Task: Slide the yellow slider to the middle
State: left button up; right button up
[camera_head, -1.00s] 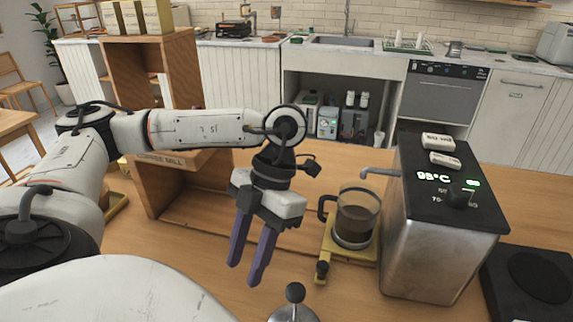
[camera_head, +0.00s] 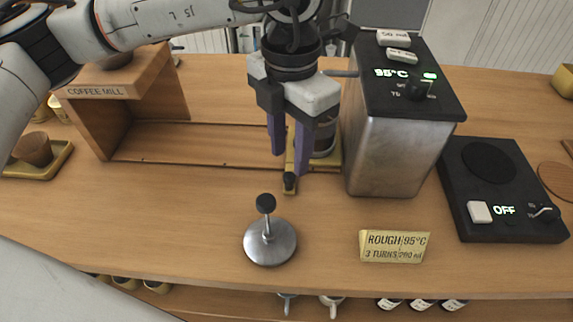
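The yellow slider (camera_head: 332,160) sits at the right end of the wooden track (camera_head: 190,145), close to the metal water heater. A dark glass pot (camera_head: 324,140) stands on it, and a yellow arm with a dark knob (camera_head: 290,181) points toward me. My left gripper (camera_head: 290,164) comes down from above with its purple fingers apart. The fingers overlap the slider's left part and hide some of it and of the pot. The fingertips show just above the knob; I cannot tell whether they touch the slider. My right gripper is not in view.
The coffee mill stand (camera_head: 125,85) is at the track's left end. The metal water heater (camera_head: 393,150) reads 95°C at the right. A black scale (camera_head: 490,190) reads OFF. A round metal tool (camera_head: 269,242) and a yellow card (camera_head: 394,246) stand on the front counter, otherwise mostly clear.

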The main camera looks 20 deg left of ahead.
aim_at(289, 175)
pick_arm(q)
notch_tip(289, 175, down, 5)
jog(key=shift+f, duration=0.1)
dwell(0.3)
grip_shut()
